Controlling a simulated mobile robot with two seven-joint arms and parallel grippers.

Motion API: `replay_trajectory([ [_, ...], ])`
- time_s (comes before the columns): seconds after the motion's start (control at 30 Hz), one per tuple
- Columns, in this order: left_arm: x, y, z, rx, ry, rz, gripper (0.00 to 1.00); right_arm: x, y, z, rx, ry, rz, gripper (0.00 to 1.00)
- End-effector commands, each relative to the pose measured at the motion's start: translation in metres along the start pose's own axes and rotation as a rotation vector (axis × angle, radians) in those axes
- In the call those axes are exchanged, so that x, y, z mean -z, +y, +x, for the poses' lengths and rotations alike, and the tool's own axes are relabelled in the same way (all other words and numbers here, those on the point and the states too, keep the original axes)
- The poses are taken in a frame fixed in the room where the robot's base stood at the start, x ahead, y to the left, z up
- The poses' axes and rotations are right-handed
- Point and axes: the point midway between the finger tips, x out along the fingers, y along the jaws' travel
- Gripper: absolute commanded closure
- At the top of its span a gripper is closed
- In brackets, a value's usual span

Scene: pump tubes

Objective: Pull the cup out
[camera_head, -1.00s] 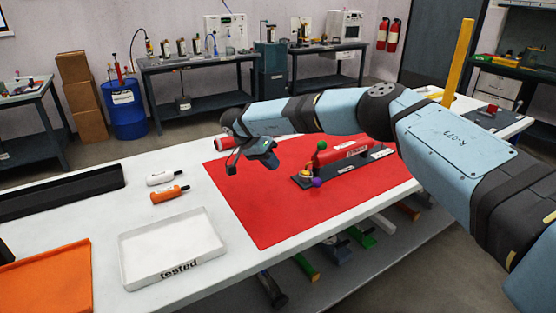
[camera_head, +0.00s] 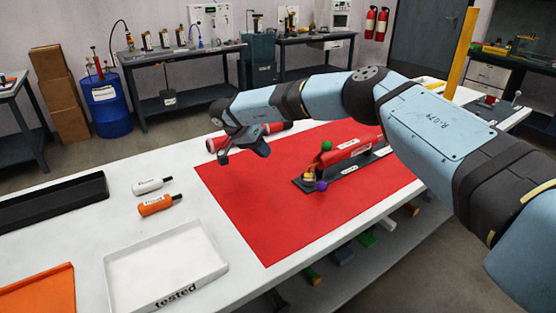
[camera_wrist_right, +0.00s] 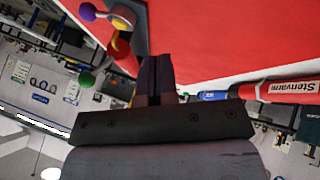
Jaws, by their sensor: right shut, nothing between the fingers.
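No part stands out clearly as a cup. A red pump tube (camera_head: 352,150) lies on a dark base on the red mat, with a green ball (camera_head: 327,146), a purple ball (camera_head: 321,186) and a yellow part at its near end. This end shows in the right wrist view, with the purple ball (camera_wrist_right: 88,11) and green ball (camera_wrist_right: 86,79). A second red tube (camera_head: 214,144) lies at the mat's back edge, partly hidden by my arm. It shows labelled in the wrist view (camera_wrist_right: 292,90). My right gripper (camera_head: 223,158) is shut and empty, left of the pump. My left gripper is out of view.
The red mat (camera_head: 265,220) is largely clear in front. A white "tested" tray (camera_head: 165,258), a white bottle (camera_head: 150,186), an orange bottle (camera_head: 155,205), an orange tray (camera_head: 40,290) and a black tray (camera_head: 50,203) are on the left of the white table.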

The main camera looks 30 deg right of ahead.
Motion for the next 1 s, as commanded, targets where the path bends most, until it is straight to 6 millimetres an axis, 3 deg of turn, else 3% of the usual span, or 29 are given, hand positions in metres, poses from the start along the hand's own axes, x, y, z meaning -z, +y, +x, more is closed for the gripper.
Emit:
replay_trajectory([
  [0.43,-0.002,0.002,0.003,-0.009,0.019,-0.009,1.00,-0.001,0.000,0.093,-0.003,-0.001,0.000,1.00],
  [0.7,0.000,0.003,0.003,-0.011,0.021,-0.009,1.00,0.002,0.030,0.104,-0.001,0.000,0.000,1.00],
  [1.0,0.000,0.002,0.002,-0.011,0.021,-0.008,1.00,0.002,0.037,0.107,-0.001,-0.001,0.001,1.00],
])
